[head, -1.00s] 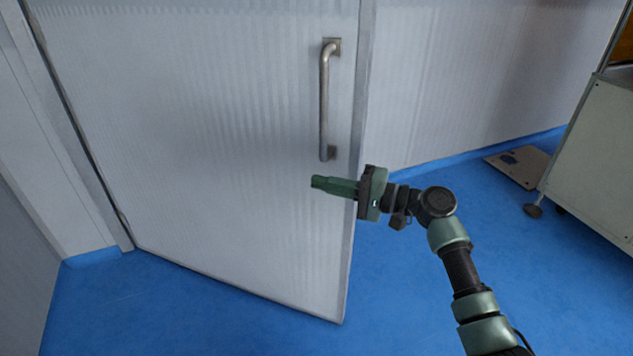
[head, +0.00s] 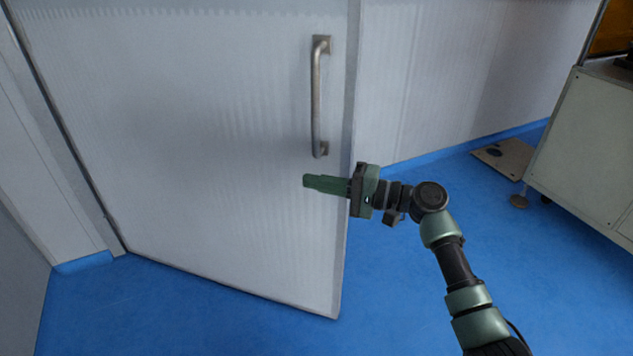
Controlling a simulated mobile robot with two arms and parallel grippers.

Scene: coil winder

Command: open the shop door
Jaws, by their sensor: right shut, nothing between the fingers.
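The shop door (head: 210,150) is a pale, finely ribbed panel. It stands ajar, its free right edge out from the wall and its left edge at the frame. A metal bar handle (head: 317,105) is mounted upright near its free edge. My right gripper (head: 306,181) is shut and empty. It points left across the front of the door, just below the handle's lower end and apart from the handle. I cannot tell whether its fingers touch the door face. My left gripper is not in view.
A pale cabinet (head: 590,140) on feet stands at the right. A flat beige plate (head: 505,158) lies on the floor beside it, near the wall (head: 450,75). The blue floor (head: 400,270) is clear around the door's free edge.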

